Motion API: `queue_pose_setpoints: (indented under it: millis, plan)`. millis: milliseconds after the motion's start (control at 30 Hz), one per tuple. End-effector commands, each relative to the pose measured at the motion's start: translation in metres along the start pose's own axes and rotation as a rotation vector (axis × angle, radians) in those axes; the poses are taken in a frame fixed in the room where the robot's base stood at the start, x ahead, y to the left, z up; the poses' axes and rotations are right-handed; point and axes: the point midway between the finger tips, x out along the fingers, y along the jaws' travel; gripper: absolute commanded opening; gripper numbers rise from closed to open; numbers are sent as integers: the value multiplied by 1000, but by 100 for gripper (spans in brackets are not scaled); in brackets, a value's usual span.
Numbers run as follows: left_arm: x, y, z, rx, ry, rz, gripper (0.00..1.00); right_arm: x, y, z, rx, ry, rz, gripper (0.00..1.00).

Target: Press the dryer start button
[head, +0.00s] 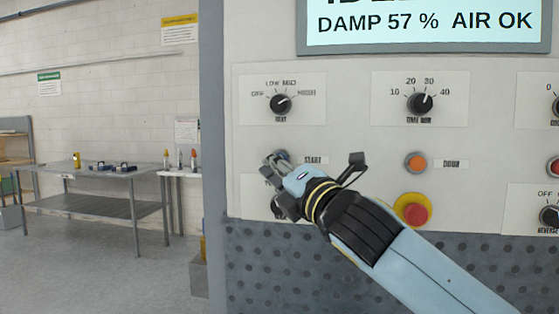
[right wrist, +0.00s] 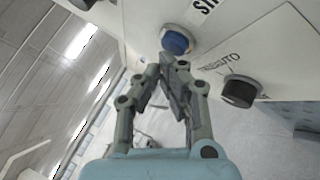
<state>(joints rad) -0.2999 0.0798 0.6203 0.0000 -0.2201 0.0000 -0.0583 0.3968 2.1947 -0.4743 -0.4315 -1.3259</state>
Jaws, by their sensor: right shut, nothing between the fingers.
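The right gripper is shut and empty. My left gripper is not in view.
A heat knob (head: 280,103) and a time knob (head: 420,103) sit above. An orange button (head: 416,162) and red emergency stop (head: 414,210) are to the right. A black selector knob (right wrist: 240,91) is close to the fingers. A metal table (head: 118,172) stands far left.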

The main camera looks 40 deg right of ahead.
Motion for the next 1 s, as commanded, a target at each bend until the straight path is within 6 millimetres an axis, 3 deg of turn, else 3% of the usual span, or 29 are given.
queue_pose_setpoints:
  millis: [1000]
  plan:
    - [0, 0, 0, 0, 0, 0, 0, 6, -5, 4, 0, 1, -1, 0]
